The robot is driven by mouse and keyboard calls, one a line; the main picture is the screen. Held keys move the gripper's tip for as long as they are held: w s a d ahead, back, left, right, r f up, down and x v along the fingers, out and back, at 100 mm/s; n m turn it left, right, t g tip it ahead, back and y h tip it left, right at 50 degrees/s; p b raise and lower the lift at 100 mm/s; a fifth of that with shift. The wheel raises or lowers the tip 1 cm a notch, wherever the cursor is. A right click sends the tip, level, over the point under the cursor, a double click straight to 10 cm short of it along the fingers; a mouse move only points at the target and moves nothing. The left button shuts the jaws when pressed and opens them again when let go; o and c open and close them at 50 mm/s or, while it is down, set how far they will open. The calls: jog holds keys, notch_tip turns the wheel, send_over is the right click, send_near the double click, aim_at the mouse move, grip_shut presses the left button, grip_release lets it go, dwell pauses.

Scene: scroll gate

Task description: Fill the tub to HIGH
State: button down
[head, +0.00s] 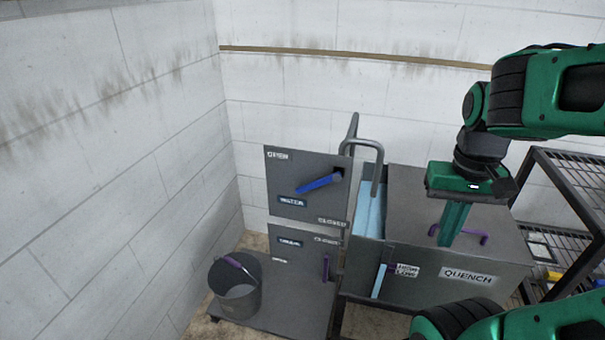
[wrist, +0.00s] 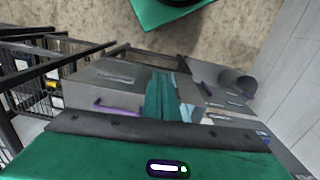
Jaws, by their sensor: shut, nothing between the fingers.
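The grey tub (head: 455,262), marked QUENCH, stands at centre right with a lid (head: 410,200) over its right part. Pale blue (head: 371,215) shows in its open left part under a curved spout (head: 362,145). A front gauge (head: 379,280) has a pale blue strip reaching about as high as the small HIGH/LOW label (head: 405,270). The blue WATER lever (head: 318,183) points left and slightly down on its panel, which has OPEN upper left and CLOSED lower right. My gripper (head: 447,243) is shut and empty, pointing down over the lid by its purple handle (head: 482,238); contact is unclear.
A lower panel (head: 290,240) carries a purple lever (head: 326,267). A bucket (head: 237,285) stands on the platform at the left. A black wire rack (head: 570,195) stands close on the tub's right. The wrist view also shows the purple lid handle (wrist: 117,106).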

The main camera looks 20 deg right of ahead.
jog(key=w+a+r+h, duration=0.1)
jog(key=w+a+r, duration=0.2)
jog(key=w, duration=0.5)
jog(key=w+a+r+h, duration=0.1)
jog(key=w+a+r, duration=0.3)
jog(key=w, duration=0.4)
jog(key=w+a+r+h, duration=0.1)
jog(key=w+a+r, duration=0.2)
jog(key=w, duration=0.5)
jog(key=shift+w+a+r+t+h, duration=0.1)
jog(key=shift+w+a+t+h, duration=0.1)
jog(key=shift+a, duration=0.15)
jog(key=shift+w+a+r+t+h, duration=0.1)
jog(key=shift+a+h, duration=0.1)
jog(key=shift+a, duration=0.1)
jog(key=w+a+r+m, duration=0.1)
jog(key=w+a, duration=0.4)
jog(key=a, duration=0.8)
send_over(307, 185)
jog(key=a, duration=0.2)
notch_tip(307, 185, down, 11)
jog(key=shift+d+f+t, duration=0.3)
jog(key=shift+f+t, duration=0.1)
jog(key=shift+f, duration=0.3)
